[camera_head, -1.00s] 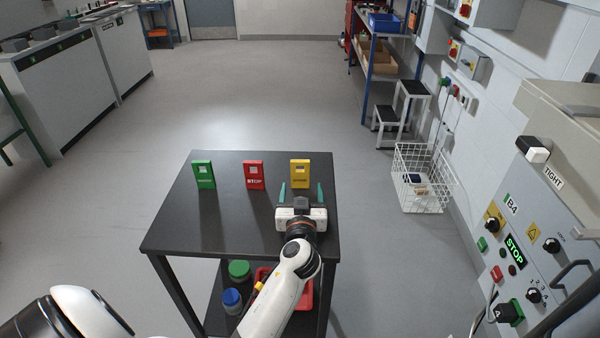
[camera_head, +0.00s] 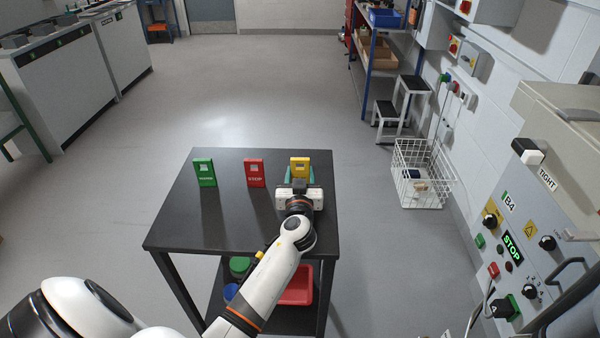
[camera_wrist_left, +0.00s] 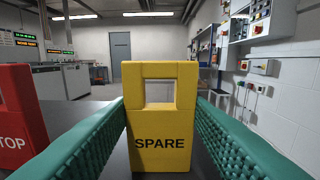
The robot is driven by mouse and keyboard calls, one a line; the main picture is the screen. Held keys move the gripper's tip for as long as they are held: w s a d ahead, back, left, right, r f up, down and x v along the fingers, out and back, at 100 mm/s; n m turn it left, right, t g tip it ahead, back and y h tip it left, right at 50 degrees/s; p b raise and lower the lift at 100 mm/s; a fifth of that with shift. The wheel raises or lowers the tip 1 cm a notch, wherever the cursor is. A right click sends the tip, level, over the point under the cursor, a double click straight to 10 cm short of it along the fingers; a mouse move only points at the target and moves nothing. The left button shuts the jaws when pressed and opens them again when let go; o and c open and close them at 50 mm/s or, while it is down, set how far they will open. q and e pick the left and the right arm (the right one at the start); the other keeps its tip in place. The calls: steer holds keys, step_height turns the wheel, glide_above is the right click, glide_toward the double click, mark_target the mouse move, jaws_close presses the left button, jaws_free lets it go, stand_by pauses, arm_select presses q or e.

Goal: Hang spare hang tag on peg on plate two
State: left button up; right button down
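The spare hang tag is the yellow tag (camera_head: 300,164) standing upright at the back right of the black table. In the left wrist view the yellow tag (camera_wrist_left: 160,120) faces me, with SPARE in black letters and a square window near its top. My left gripper (camera_head: 300,176) reaches over the table with one green finger on each side of the tag. In the wrist view the fingers (camera_wrist_left: 161,115) are spread and flank its side edges; firm contact cannot be made out. My right gripper is not in view. I cannot identify plate two or its peg.
A red STOP tag (camera_head: 255,173) and a green tag (camera_head: 204,172) stand left of the yellow one. The table's front left top (camera_head: 190,225) is clear. A grey control panel (camera_head: 530,245) is at right, beside a white wire basket (camera_head: 420,178). A red tray (camera_head: 297,287) sits below.

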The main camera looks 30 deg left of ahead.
arm_select(q)
steer(key=shift+c, duration=0.8)
step_height(320, 180, up, 10)
steer(key=p, duration=0.2)
steer(key=s+d+f+m+t+h+p, duration=0.1)
steer(key=s+d+m+h, duration=0.2)
steer(key=s+d, duration=0.6)
steer(key=s+d+f+m+t+h+p, duration=0.1)
steer(key=s+d+m+t+h, duration=0.1)
steer(key=s+d+h, duration=0.4)
steer(key=s+d+m, duration=0.1)
steer(key=s+d, duration=0.2)
steer(key=s, duration=0.4)
steer(key=shift+s+f+m+h, duration=0.15)
steer(key=shift+s+m+h, duration=0.15)
steer(key=shift+s+h, duration=0.1)
steer(key=shift+d, duration=0.1)
steer(key=shift+d, duration=0.1)
